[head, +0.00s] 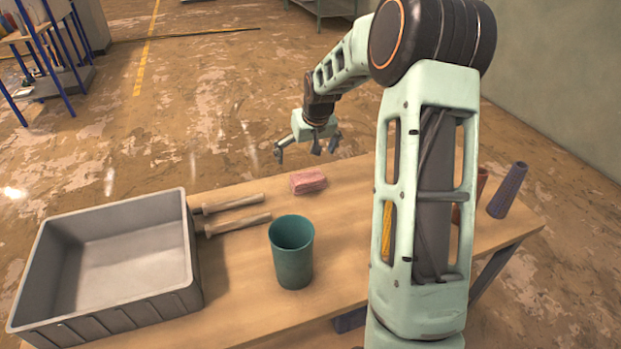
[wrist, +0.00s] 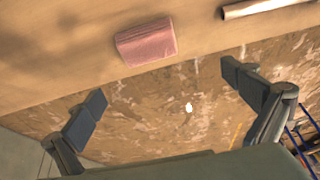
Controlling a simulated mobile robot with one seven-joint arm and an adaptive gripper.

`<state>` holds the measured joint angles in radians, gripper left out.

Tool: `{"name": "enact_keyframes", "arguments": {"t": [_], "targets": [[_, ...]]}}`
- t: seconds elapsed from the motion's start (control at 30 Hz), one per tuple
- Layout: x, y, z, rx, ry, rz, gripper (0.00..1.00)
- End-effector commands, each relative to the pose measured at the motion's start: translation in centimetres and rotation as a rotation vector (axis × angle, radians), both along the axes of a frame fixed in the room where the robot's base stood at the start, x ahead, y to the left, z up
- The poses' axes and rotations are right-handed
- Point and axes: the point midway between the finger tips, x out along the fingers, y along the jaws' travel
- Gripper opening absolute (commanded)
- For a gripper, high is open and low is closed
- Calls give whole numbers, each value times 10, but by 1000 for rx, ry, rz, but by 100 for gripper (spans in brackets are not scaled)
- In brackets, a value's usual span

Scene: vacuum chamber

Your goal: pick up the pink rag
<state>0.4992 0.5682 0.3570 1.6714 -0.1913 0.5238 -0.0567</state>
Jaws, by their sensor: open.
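The pink rag (head: 308,180) is a small folded block lying on the wooden table near its far edge in the head view. In the wrist view the pink rag (wrist: 146,42) lies at the upper middle, near the table edge and apart from the fingers. My gripper (head: 306,147) is above and beyond the rag in the head view. Its two fingers are spread wide in the wrist view (wrist: 169,90), with nothing between them but the floor farther below.
A grey bin (head: 115,260) stands on the table's left. Two wooden-handled tools (head: 235,224) lie between it and the rag. A teal cup (head: 292,252) stands nearer the front. A dark tapered object (head: 508,190) stands at the right. The table (head: 235,280) has bare wood around the rag.

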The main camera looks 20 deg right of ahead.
Motion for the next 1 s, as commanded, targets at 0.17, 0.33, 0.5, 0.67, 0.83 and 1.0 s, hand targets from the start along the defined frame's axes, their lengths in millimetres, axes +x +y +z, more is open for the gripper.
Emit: {"name": "enact_keyframes", "arguments": {"t": [0.17, 0.33, 0.5, 0.67, 0.83, 1.0], "targets": [[-10, -13, -18, -9, 29, 25, 100], [-3, -14, -41, -9, 32, 28, 100], [6, -14, -61, -10, 30, 28, 100], [9, -15, -70, -11, 30, 26, 100], [14, -16, -89, -10, 31, 26, 100], [22, -16, -109, -10, 29, 26, 100]]}}
